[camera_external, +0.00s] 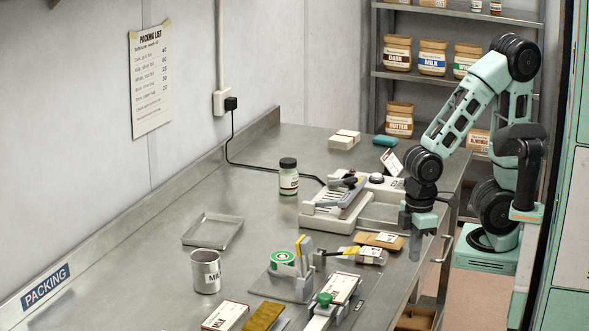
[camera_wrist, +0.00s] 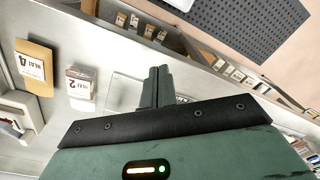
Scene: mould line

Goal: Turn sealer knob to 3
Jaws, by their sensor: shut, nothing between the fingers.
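The sealer (camera_external: 318,222) is a cream and grey machine with a long arm, on the steel bench beyond and left of my gripper. A small dark round part (camera_external: 377,178), which looks like its knob, sits on the housing at the right end. Its setting is too small to read. My gripper (camera_external: 415,252) points down near the bench's right edge, in front of the sealer and apart from the knob. Its fingers (camera_wrist: 156,85) are together and empty in the wrist view. Part of a cream housing (camera_wrist: 18,122), probably the sealer, shows at the wrist view's left edge; no knob shows there.
A brown pouch (camera_external: 382,240) marked "HEAT 4" in the wrist view (camera_wrist: 34,66) and a pack marked "HEAT 2" (camera_wrist: 80,84) lie beside my gripper. A jar (camera_external: 288,180), a metal cup (camera_external: 206,272) and a tray (camera_external: 213,232) stand left. A tape dispenser (camera_external: 290,285) stands in front.

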